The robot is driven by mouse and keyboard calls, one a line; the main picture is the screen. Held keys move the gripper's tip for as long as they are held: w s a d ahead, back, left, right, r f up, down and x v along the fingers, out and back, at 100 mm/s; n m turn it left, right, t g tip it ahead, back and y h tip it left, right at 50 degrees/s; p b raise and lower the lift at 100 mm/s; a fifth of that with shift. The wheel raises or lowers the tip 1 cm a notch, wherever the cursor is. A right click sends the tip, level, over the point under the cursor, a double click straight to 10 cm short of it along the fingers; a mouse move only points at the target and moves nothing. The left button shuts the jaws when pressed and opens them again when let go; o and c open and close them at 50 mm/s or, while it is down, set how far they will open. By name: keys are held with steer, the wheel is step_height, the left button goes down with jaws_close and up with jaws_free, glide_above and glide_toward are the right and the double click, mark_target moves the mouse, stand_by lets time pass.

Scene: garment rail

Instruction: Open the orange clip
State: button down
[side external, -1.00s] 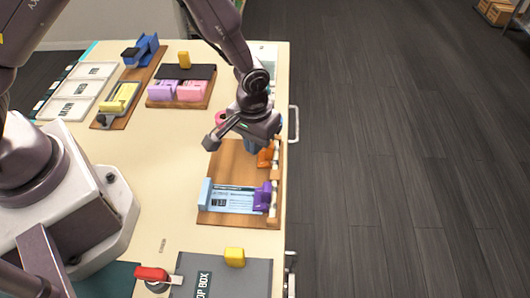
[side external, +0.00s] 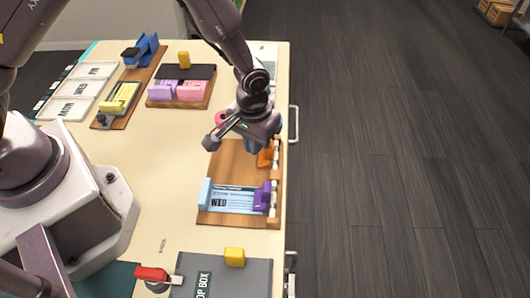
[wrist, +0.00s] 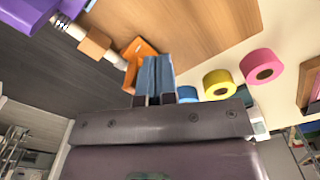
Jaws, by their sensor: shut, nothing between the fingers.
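The orange clip (side external: 266,156) sits on the rail at the right edge of a wooden board (side external: 228,160). In the wrist view the orange clip (wrist: 138,55) is just beyond my fingertips and partly hidden by them. My gripper (side external: 250,146) is shut and empty, beside the clip on its left in the side view. In the wrist view my gripper's blue fingers (wrist: 156,76) are together, overlapping the clip's edge in the picture. I cannot tell whether they touch it.
A purple clip (side external: 262,196) stands on the same rail, at the end of a light blue WED card (side external: 232,198). Yellow (wrist: 218,83) and pink (wrist: 261,67) rolls lie close by in the wrist view. The table's middle is clear.

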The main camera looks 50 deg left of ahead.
steer(key=shift+w+d, duration=2.6)
steer(key=shift+d, duration=0.35)
step_height(320, 180, up, 9)
steer(key=shift+w, duration=0.4)
steer(key=shift+d, duration=0.1)
stand_by(0.5)
steer(key=s+a+r+m+t, duration=0.1)
steer(key=s+a+r+t, duration=0.1)
steer(key=s+a+r, duration=0.6)
steer(key=s+a+r+m+t, duration=0.2)
steer(key=s+a+r, duration=0.7)
steer(key=s+r, duration=0.5)
steer(key=shift+s+r+t, duration=0.2)
steer(key=shift+s+t, duration=0.3)
steer(key=shift+t, duration=0.3)
